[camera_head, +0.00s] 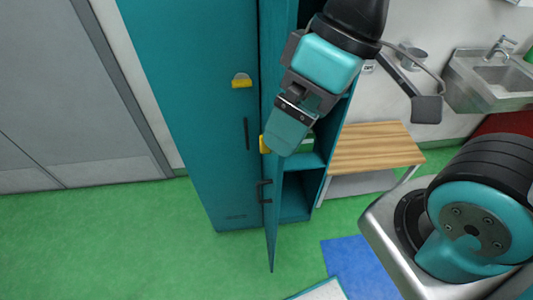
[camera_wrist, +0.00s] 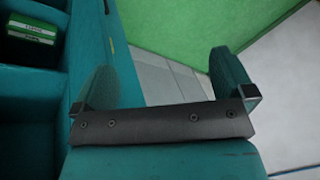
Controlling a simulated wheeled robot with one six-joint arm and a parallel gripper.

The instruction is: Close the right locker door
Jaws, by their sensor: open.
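The teal locker (camera_head: 200,100) stands upright in the head view, its left door closed flat. The right locker door (camera_head: 271,225) stands open toward me and shows almost edge-on, with a dark handle (camera_head: 263,190) and a yellow tag on its left face. My gripper (camera_head: 284,138) is beside the upper part of that door, on the side of the open compartment. In the wrist view my gripper (camera_wrist: 167,88) has its two fingers wide apart with nothing between them. A teal panel (camera_wrist: 88,45) runs behind the left finger; I cannot tell whether they touch.
Inside the locker are shelves; a green labelled box (camera_wrist: 33,34) shows in the wrist view. A wooden-topped bench (camera_head: 375,147) stands right of the locker, with a metal sink (camera_head: 490,85) beyond. Green floor (camera_head: 130,240) is free at left; a blue mat (camera_head: 355,265) lies in front.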

